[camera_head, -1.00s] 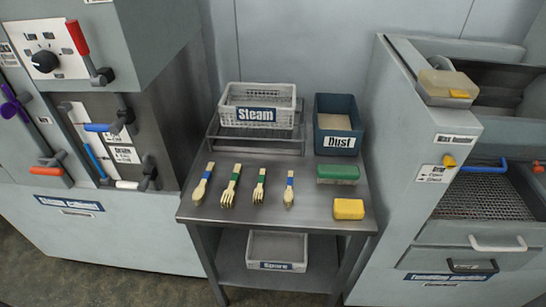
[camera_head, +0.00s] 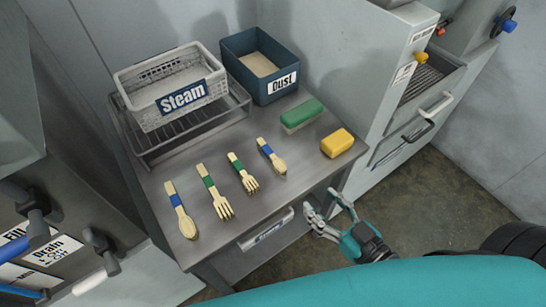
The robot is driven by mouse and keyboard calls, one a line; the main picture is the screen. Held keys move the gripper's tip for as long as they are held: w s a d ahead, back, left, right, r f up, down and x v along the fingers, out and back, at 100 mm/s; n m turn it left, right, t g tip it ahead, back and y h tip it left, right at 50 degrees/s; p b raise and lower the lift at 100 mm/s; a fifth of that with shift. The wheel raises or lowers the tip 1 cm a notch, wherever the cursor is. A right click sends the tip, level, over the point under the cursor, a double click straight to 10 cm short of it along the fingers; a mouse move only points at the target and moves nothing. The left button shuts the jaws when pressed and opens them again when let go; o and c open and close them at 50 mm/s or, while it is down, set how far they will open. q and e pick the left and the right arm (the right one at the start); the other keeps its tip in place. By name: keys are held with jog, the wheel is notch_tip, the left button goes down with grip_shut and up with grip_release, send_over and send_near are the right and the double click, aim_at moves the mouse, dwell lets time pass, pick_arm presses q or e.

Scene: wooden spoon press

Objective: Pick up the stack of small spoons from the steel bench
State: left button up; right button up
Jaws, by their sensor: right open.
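The small spoons (camera_head: 272,156), with a blue band, lie at the right end of a row on the steel bench (camera_head: 215,238); how many are stacked is too small to tell. A larger blue-banded spoon stack (camera_head: 181,211) lies at the left end. Between them lie a larger green-banded fork stack (camera_head: 214,193) and a smaller one (camera_head: 242,173). My right gripper (camera_head: 322,204) is open and empty, off the bench's front edge, below and right of the small spoons in the picture. My left gripper is not in view.
A white Steam basket (camera_head: 140,113) sits on a wire rack (camera_head: 200,125) at the bench's back. A blue Dust bin (camera_head: 237,78), a green sponge block (camera_head: 302,115) and a yellow block (camera_head: 337,143) stand to the right. Machines flank the bench on both sides.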

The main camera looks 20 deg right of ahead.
jog(key=p, duration=0.1)
send_near(273, 156)
jog(key=x, duration=0.2)
jog(key=shift+w+f, duration=0.15)
jog(key=shift+w, duration=0.25)
jog(key=shift+p+x, duration=0.3)
jog(key=shift+x, duration=0.6)
jog(key=x, duration=0.4)
jog(key=shift+w+a+p, duration=0.1)
jog(key=shift+a+p, duration=0.2)
jog(key=shift+c, duration=0.2)
grip_shut()
